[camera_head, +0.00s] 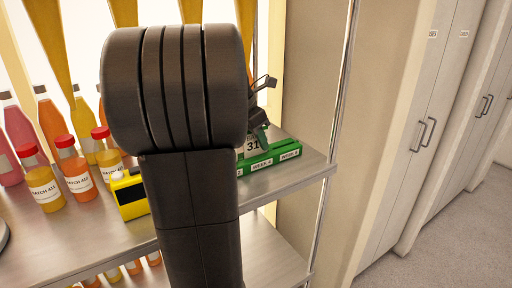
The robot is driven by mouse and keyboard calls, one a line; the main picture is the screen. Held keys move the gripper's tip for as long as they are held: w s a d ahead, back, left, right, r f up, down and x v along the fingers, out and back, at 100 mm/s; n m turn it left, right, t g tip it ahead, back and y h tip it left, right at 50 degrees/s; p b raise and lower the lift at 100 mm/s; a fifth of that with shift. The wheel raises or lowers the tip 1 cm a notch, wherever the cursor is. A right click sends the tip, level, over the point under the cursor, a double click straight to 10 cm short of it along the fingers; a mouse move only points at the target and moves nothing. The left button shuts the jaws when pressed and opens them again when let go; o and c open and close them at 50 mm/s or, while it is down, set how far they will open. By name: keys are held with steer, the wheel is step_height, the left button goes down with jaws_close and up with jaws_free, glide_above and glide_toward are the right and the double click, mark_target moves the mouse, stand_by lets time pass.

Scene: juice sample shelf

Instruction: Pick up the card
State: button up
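A white card (252,143) with a printed "31" stands in the green holder (262,163) on the right end of the metal shelf. My arm hides its left part. My gripper (264,118) is mostly hidden behind my arm. One grey fingertip shows at the card's upper right edge, overlapping it in the picture. I cannot tell whether it touches the card or how far apart the fingers are.
The holder has "WEEK" labels on its front. A yellow and black device (130,194) stands left of my arm. Several juice bottles (76,170) stand further left. A shelf post (334,110) rises at the right; grey cabinets (425,130) stand beyond.

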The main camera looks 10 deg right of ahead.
jaws_close()
steer(key=shift+r, duration=0.1)
